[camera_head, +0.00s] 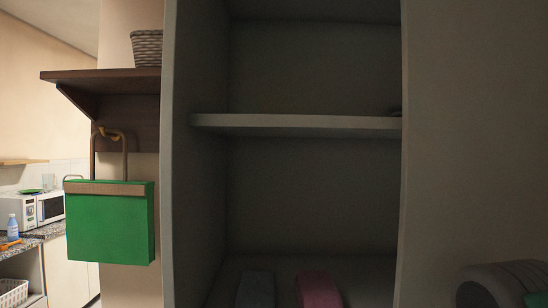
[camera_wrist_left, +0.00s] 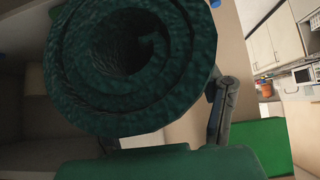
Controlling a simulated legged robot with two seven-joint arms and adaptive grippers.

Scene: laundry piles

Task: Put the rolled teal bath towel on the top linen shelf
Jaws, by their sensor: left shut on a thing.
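The rolled teal bath towel (camera_wrist_left: 125,65) fills the upper left of the left wrist view, its spiral end facing the camera. My left gripper (camera_wrist_left: 165,120) is shut on it; one dark finger shows at the towel's right side, and the other is mostly hidden. In the head view the tall grey linen cabinet stands in the middle. Its upper shelf board (camera_head: 300,123) crosses it, and the space above looks mostly empty, with a small dark thing at its right end. Neither gripper shows in the head view.
A dark roll (camera_head: 256,289) and a pink roll (camera_head: 318,290) lie in the cabinet's lower compartment. Left of it, a green bag (camera_head: 110,222) hangs under a brown wall shelf (camera_head: 100,75) with a woven basket (camera_head: 147,48). A microwave (camera_head: 50,207) stands farther left.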

